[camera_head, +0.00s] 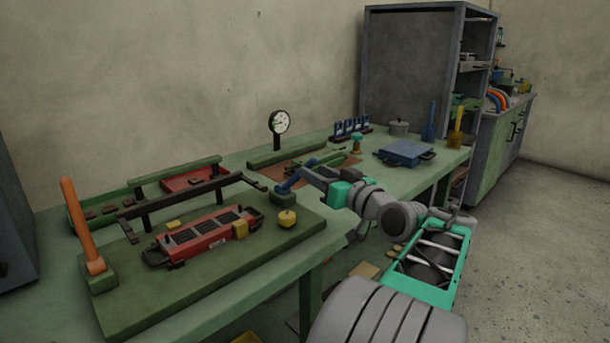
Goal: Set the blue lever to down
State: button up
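A blue lever (288,185) stands at the far right corner of the green board, on a dark green block. It is tilted, leaning up and to the right from the block. My gripper (306,173) is at the upper end of the lever, reaching in from the right. The fingers are small and dark here, and they overlap the lever's end. I cannot tell whether they touch it or are closed around it.
An orange lever (81,226) stands upright on the board's left. A red device (205,235), a yellow knob (287,218) and a dark rail (185,200) are near. A blue case (404,152) and blue upright paddle (429,124) stand farther back.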

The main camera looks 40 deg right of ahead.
aim_at(297, 177)
jog(key=w, duration=0.4)
jog(key=shift+w+d, duration=0.2)
jog(key=shift+w, duration=0.1)
jog(key=shift+c, duration=0.4)
grip_shut()
jog(key=shift+f, duration=0.1)
dwell(0.6)
